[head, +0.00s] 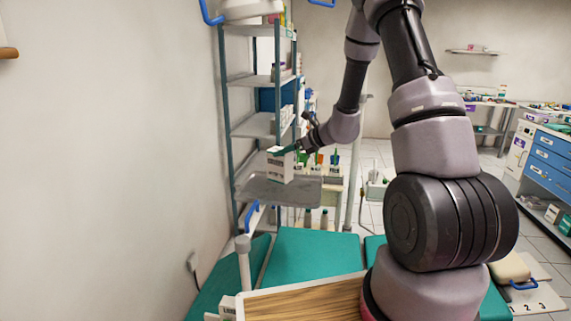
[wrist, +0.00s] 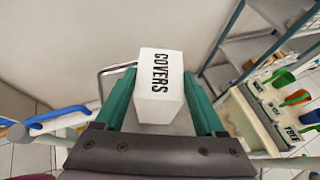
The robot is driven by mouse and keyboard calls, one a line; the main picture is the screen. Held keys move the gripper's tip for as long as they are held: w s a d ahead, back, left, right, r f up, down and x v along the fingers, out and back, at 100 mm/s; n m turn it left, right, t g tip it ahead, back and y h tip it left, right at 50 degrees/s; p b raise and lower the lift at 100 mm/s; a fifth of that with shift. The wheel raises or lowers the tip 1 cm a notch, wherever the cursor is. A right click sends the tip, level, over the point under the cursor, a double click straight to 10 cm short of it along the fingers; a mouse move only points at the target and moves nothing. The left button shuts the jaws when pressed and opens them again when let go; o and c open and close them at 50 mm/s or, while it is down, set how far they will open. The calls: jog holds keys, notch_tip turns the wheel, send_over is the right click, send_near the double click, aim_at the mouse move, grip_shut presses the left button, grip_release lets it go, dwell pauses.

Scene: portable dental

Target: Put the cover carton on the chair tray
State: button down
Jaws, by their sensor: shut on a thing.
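The cover carton (head: 280,167) is a white box; the wrist view shows COVERS printed on it (wrist: 160,72). My gripper (head: 284,150) is shut on it, with one green finger on each side in the wrist view (wrist: 160,95). The carton is upright in the head view, in line with the grey metal chair tray (head: 305,195). I cannot tell whether its base touches the tray or hangs just above it. In the wrist view the carton and my gripper hide most of the tray; a bit of its rim (wrist: 103,73) shows at left.
A metal shelf rack (head: 225,130) stands behind the tray. A white holder with colored items (wrist: 275,110) is to the right. A blue handle (wrist: 55,118) is at the left in the wrist view. The green dental chair (head: 310,255) and a wooden board (head: 305,302) lie nearer.

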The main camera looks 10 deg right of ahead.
aim_at(290, 158)
jog(key=shift+f, duration=2.05)
grip_release()
jog(key=shift+r, duration=0.25)
jog(key=v, duration=1.2)
jog(key=s+a+r+n+g, duration=0.2)
jog(key=s+a+r+n, duration=0.2)
jog(key=s+r+n, duration=0.25)
jog(key=s+a+r+n+g, duration=0.2)
jog(key=s+a+r+n, duration=0.25)
jog(key=s+r, duration=0.2)
jog(key=s+d+r+n+t+h, duration=0.1)
jog(key=s+d+r+n+h, duration=0.2)
jog(key=s+n, duration=0.3)
jog(key=s+d+r+n+t+h, duration=0.1)
jog(key=s+d+r+n+h, duration=0.2)
jog(key=s+r+n, duration=0.3)
jog(key=s, duration=0.2)
jog(key=shift+s+r+t+h, duration=0.15)
jog(key=shift+s+t+h, duration=0.15)
jog(key=shift+s, duration=0.1)
